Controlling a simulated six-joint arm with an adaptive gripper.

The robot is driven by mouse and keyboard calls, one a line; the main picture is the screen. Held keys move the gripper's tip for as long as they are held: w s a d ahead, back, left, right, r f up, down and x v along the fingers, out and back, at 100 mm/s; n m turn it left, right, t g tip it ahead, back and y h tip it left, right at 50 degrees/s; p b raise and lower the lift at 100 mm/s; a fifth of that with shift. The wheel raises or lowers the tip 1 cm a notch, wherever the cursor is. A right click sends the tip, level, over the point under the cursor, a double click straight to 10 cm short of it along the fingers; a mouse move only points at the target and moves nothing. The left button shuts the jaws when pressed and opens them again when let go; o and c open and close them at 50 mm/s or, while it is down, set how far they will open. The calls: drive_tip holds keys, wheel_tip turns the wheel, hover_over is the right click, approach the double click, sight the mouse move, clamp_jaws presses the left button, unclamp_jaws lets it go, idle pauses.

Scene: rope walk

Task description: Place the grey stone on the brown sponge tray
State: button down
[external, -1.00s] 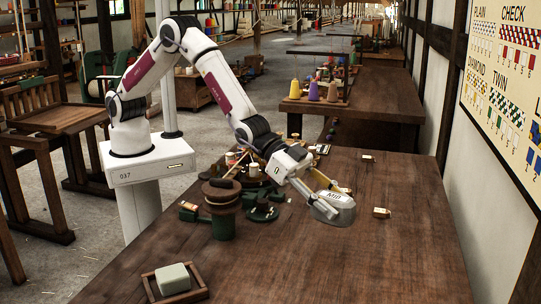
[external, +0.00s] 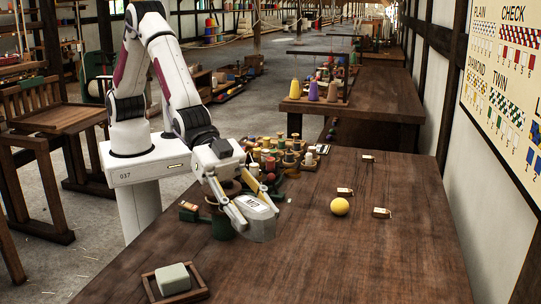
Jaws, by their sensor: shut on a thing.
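The brown sponge tray (external: 182,299) lies at the near left of the table. It is a small wooden frame with a pale grey-green block (external: 173,278) in it. The tray is apart from my gripper, toward the lower left.
A green stand (external: 222,228) is partly hidden behind my gripper. Several spools (external: 290,158) crowd the table's far left edge. A yellow ball (external: 340,206) and small tags (external: 381,213) lie to the right. The table (external: 330,265) is clear at the front and right.

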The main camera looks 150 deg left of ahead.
drive_tip(key=s+d+m+h, duration=0.1)
drive_tip(key=s+d, duration=0.3)
drive_tip(key=d, duration=0.3)
drive_tip(key=s+d+m+h, duration=0.1)
drive_tip(key=s+d, duration=0.3)
drive_tip(key=d, duration=0.4)
drive_tip(key=shift+d+r, duration=0.1)
hover_over(172, 273)
drive_tip(key=shift+f, duration=3.15)
drive_tip(key=shift+s, duration=0.1)
drive_tip(key=shift+f, duration=1.85)
drive_tip(key=shift+f, duration=0.1)
